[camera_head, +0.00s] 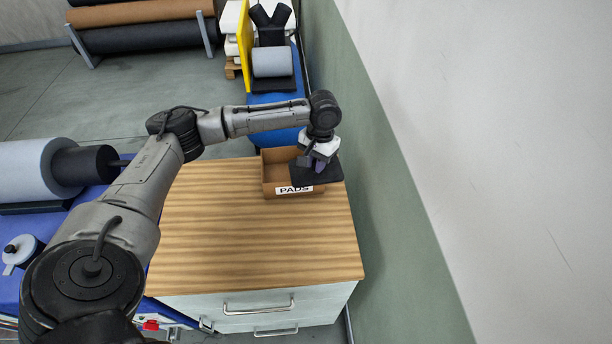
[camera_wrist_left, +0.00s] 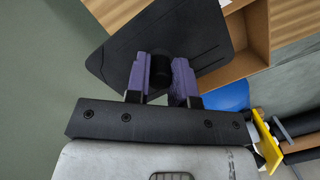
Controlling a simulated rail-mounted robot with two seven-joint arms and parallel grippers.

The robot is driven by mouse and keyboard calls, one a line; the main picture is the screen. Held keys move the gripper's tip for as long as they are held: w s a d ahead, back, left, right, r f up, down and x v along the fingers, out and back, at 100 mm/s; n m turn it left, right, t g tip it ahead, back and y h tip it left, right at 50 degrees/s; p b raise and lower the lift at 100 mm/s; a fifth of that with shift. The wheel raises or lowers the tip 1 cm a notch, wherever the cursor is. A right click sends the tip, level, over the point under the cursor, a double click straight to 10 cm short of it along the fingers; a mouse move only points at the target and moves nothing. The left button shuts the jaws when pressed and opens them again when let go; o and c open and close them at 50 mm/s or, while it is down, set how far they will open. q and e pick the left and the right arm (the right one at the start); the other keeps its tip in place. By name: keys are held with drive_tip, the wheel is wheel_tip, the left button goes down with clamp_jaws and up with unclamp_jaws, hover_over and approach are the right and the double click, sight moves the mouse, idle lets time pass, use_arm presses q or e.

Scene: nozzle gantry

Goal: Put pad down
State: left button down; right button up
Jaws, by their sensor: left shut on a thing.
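A dark flat pad (camera_head: 318,174) is held by my left gripper (camera_head: 318,164) over the right side of an open cardboard box (camera_head: 279,188) labelled PADS. In the left wrist view, the purple fingers (camera_wrist_left: 162,78) are shut on a dark knob on the pad (camera_wrist_left: 208,30). The pad is tilted in that view and partly overlaps the box (camera_wrist_left: 258,30). Whether the pad touches the box rim, I cannot tell. The box's visible left part looks empty; its right part is hidden by the pad. My right gripper is not in view.
The box stands at the back of a wood-topped cabinet (camera_head: 255,245), whose front top is clear. A wall (camera_head: 385,180) runs close along the right. A blue table with a light roll (camera_head: 30,170) is at left. A yellow panel (camera_head: 245,45) stands behind.

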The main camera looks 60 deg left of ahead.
use_arm(q)
drive_tip(key=shift+s+a+f, duration=0.25)
drive_tip(key=shift+a+f, duration=0.05)
drive_tip(key=shift+a, duration=0.3)
drive_tip(key=shift+s+a+f, duration=0.25)
drive_tip(key=shift+a+f, duration=0.05)
drive_tip(key=shift+a, duration=0.25)
drive_tip(key=shift+m, duration=0.3)
drive_tip(key=shift+w+a+f+b, duration=0.1)
drive_tip(key=shift+a+f+b, duration=0.2)
drive_tip(key=shift+a+f, duration=4.6)
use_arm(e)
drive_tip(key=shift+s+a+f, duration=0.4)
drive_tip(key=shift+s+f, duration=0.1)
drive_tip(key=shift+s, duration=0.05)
use_arm(q)
drive_tip(key=shift+f, duration=0.15)
drive_tip(key=shift+d+f, duration=0.1)
drive_tip(key=shift+f, duration=0.25)
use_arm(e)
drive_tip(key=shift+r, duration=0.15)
use_arm(q)
drive_tip(key=shift+f, duration=0.15)
